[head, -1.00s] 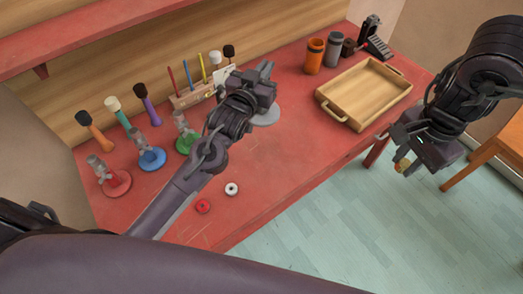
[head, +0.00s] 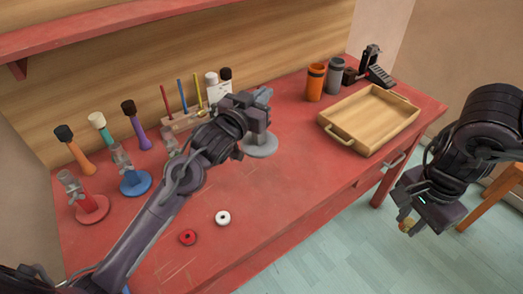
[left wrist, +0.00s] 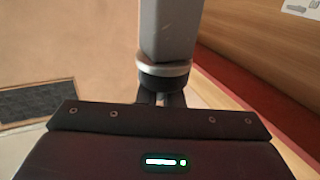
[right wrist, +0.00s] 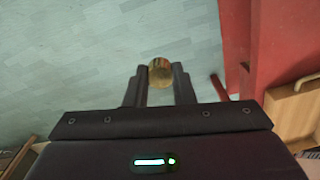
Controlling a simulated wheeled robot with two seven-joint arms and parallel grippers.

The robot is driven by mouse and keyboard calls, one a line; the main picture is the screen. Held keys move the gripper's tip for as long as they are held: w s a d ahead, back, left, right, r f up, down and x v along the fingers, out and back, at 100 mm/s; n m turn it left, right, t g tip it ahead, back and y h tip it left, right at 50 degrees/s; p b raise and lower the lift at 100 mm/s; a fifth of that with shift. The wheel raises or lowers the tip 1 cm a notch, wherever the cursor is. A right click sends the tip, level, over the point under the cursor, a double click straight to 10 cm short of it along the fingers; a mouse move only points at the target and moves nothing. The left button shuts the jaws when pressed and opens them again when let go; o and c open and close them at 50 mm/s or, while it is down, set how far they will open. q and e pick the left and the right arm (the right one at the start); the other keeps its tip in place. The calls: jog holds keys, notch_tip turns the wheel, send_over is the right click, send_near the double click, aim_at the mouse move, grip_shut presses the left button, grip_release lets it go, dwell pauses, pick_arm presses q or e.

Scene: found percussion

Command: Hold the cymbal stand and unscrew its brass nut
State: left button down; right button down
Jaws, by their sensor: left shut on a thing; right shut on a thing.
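My left gripper (head: 262,98) is shut on the cymbal stand, whose round grey base (head: 261,146) rests on the red table. In the left wrist view, the stand's grey post (left wrist: 167,30), with a silver ring and a black part below it, is at the left gripper's fingers (left wrist: 161,98). The arm hides much of the stand in the head view. My right gripper (head: 407,222) is off the table's right front side, over the floor. It is shut on the brass nut (right wrist: 161,72), which shows between its fingertips in the right wrist view, apart from the stand.
A wooden tray (head: 338,134) stands at the table's right. Orange (head: 315,83) and grey (head: 335,76) cups stand behind it. Red (head: 92,209) and blue (head: 135,183) stands and several mallets are at left. A red ring (head: 187,237) and a white ring (head: 223,218) lie near the front.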

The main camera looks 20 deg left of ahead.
aim_at(268, 133)
pick_arm(q)
notch_tip(268, 133, down, 14)
jog(key=shift+f+p, duration=0.2)
jog(key=shift+p, duration=0.45)
jog(key=shift+f, duration=0.1)
jog(key=shift+f, duration=0.15)
jog(key=c, duration=1.6)
grip_release()
